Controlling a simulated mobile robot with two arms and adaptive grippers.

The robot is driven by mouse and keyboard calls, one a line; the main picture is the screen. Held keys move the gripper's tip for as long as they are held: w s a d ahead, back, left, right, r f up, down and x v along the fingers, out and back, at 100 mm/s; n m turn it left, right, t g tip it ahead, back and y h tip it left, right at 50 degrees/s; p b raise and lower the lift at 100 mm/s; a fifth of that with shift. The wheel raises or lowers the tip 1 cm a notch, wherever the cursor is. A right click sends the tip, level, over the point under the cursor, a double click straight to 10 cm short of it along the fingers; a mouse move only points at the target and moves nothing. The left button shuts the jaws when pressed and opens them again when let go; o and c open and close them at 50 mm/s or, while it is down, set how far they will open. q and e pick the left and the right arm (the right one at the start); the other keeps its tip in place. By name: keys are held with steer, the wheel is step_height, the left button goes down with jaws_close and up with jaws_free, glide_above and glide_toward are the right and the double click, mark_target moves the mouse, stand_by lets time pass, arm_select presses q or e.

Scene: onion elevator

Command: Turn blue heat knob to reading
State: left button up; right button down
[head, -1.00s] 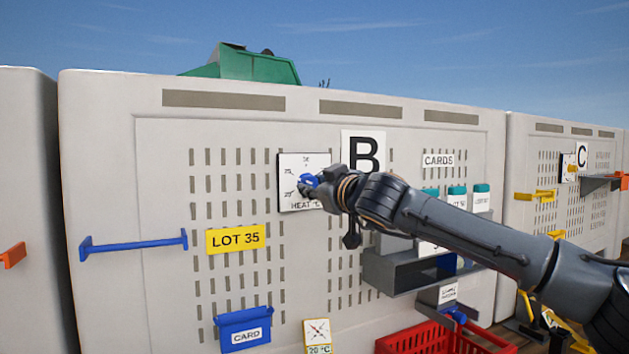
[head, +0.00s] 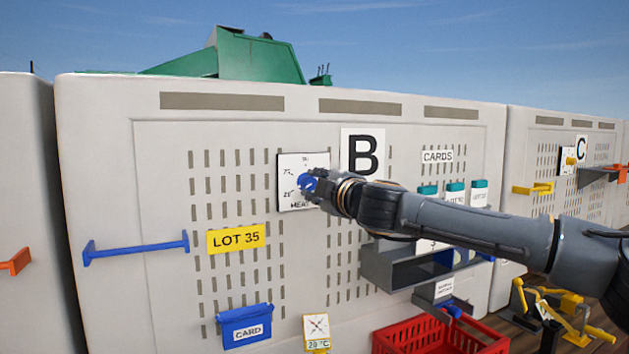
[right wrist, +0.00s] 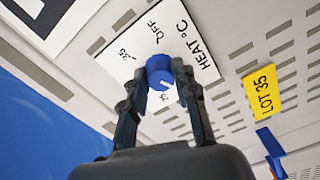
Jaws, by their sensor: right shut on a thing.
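The blue heat knob (head: 307,183) sits on a white plate marked HEAT °C (head: 294,203) on the wall of box B. In the right wrist view the knob (right wrist: 159,70) stands between my right gripper's fingertips (right wrist: 158,72), which are shut on it from both sides. The plate's OFF, 35 and another partly covered number show around it. A short white mark shows at the knob's lower right edge there. In the head view my right gripper (head: 322,189) covers part of the plate. A small dial card reading 20 °C (head: 317,330) is low on the wall. My left gripper is not in view.
A yellow LOT 35 label (head: 236,239), a blue rail (head: 135,248) and a blue card holder (head: 245,327) are left of and below the plate. A grey shelf (head: 395,268) lies below my right arm, above a red crate (head: 388,340).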

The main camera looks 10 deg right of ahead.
steer(key=shift+n, duration=0.5)
steer(key=c, duration=1)
jaws_free()
steer(key=v, duration=1.2)
